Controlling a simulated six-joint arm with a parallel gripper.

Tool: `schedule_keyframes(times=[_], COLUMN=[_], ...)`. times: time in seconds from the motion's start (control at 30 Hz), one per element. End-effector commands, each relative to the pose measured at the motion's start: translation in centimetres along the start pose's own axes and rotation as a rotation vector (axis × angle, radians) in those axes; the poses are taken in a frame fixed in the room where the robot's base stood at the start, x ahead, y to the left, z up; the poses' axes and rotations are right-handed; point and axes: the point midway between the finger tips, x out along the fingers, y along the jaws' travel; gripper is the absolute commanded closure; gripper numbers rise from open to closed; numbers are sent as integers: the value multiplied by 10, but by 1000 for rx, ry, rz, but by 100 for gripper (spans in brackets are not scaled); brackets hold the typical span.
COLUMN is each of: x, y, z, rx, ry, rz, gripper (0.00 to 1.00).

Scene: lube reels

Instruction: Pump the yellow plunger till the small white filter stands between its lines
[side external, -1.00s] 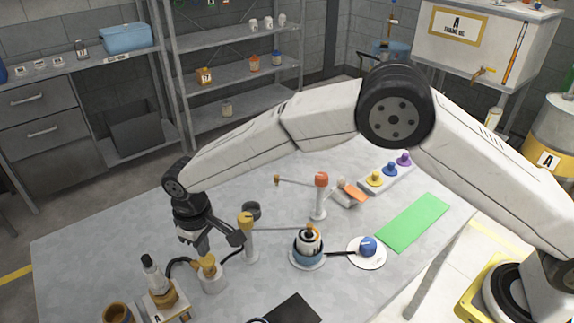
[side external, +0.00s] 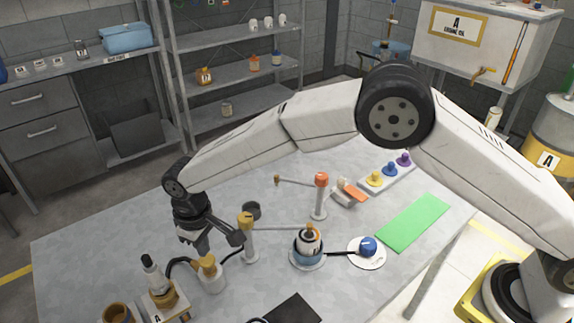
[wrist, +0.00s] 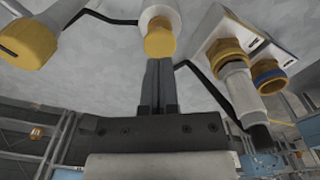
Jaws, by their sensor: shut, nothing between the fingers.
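The yellow plunger (side external: 207,264) tops a small white pump bottle (side external: 213,283) at the front left of the table, with a dark hose running from it. In the wrist view the yellow plunger (wrist: 160,40) is just beyond my fingertips. My gripper (wrist: 159,62) is shut and empty; whether it touches the plunger I cannot tell. In the side view my gripper (side external: 236,240) is close above the plunger. A small white filter with dark bands (side external: 309,240) appears to stand in a blue ring at the table's middle; its lines are too small to read.
A yellow-topped post (side external: 247,239) with a thin arm stands just right of my gripper. A white block with brass fittings (side external: 165,299) stands to the left. An orange-topped post (side external: 320,195) and a blue knob on a white disc (side external: 367,247) stand farther right. The green mat (side external: 414,222) is clear.

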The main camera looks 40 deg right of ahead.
Motion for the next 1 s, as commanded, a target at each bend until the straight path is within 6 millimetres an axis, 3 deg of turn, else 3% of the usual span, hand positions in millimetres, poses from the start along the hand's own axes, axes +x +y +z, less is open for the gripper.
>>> schedule_keyframes(times=[1.0], x=[10], y=[0], z=[0], rx=[0], ry=[0], rz=[0], gripper=[100])
